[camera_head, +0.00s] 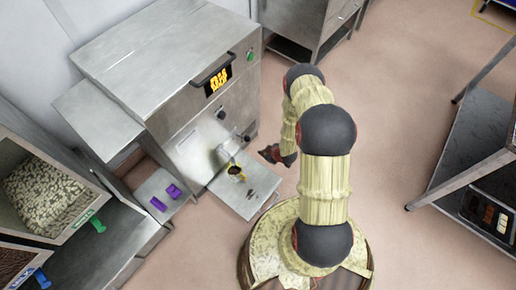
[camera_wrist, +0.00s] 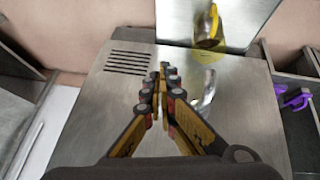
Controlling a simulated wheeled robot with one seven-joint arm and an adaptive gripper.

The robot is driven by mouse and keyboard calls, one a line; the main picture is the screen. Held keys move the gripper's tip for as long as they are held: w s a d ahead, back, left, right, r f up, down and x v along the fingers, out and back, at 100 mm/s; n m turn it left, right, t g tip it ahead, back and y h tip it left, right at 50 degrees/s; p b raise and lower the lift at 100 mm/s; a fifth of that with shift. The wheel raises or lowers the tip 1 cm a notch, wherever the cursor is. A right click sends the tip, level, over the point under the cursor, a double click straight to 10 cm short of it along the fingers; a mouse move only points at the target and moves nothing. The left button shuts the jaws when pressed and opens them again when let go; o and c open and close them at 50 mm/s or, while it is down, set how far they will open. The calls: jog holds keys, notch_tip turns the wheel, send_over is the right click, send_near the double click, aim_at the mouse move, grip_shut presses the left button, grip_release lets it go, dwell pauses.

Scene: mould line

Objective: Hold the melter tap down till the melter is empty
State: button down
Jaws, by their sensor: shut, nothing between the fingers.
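A yellow vessel (camera_head: 235,170), dark inside, stands on the shelf below, and shows at the top of the wrist view (camera_wrist: 208,25). My gripper (camera_head: 266,152) is right of the tap, apart from it. Its fingertips (camera_wrist: 163,72) are together and empty.
The steel shelf (camera_head: 245,193) juts out under the tap. Purple items (camera_head: 157,203) lie left of it. A bin of pale pieces (camera_head: 45,190) with a green handle is at far left. A dark-shelved steel table (camera_head: 475,150) stands right. Open floor lies between.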

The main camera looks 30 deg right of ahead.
jog(key=shift+s+d+r+p, duration=0.15)
jog(key=shift+s+d+r, duration=0.1)
jog(key=shift+s, duration=0.5)
jog(key=shift+s+d+r+p, duration=0.15)
jog(key=shift+s+r, duration=0.1)
jog(key=shift+s, duration=0.45)
